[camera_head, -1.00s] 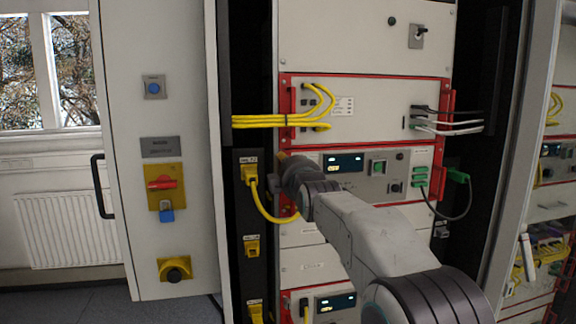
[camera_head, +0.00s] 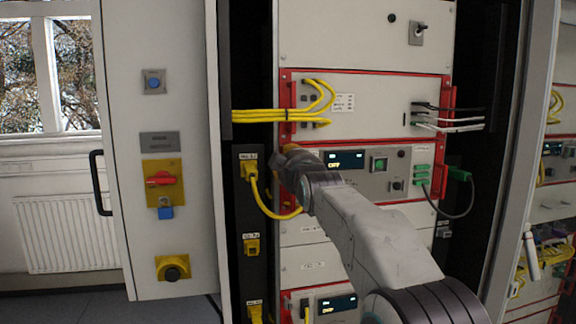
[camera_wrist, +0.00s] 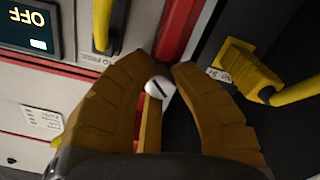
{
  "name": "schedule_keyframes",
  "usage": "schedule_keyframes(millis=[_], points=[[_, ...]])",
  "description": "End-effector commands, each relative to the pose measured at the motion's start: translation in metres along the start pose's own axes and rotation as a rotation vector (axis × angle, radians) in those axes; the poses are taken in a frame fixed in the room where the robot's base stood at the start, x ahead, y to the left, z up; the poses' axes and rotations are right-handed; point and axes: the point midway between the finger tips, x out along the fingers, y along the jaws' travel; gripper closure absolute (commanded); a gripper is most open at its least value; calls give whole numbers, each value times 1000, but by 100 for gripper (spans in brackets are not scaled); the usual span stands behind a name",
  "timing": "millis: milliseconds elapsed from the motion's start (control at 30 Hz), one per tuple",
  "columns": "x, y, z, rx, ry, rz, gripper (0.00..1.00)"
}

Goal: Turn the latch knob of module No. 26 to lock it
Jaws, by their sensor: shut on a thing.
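The module with the red frame and a small display reading OFF (camera_head: 345,160) is in the middle of the rack in the head view. Its display also shows at the upper left of the wrist view (camera_wrist: 30,28). I cannot read a module number. A small pale round latch knob (camera_wrist: 158,88) with a dark line across it sits by the module's red edge (camera_wrist: 178,32). My gripper (camera_wrist: 164,78) has its two ochre fingers closed around the knob, which partly hides behind them. In the head view my gripper (camera_head: 284,158) is at the module's left edge and hides the knob.
A yellow plug (camera_wrist: 245,70) with a yellow cable is close to the right finger, in the dark side strip. It also shows left of my gripper in the head view (camera_head: 249,165). Yellow cables (camera_head: 270,118) run above. A black rack door handle (camera_head: 97,182) is at the left.

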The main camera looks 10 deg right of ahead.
Motion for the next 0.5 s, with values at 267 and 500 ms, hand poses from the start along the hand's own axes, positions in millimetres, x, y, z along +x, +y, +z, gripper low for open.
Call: schedule_keyframes(millis=[267,500], points=[[1,-1,2,133,-3,-2,100],[1,-1,2,180,-4,-2,100]])
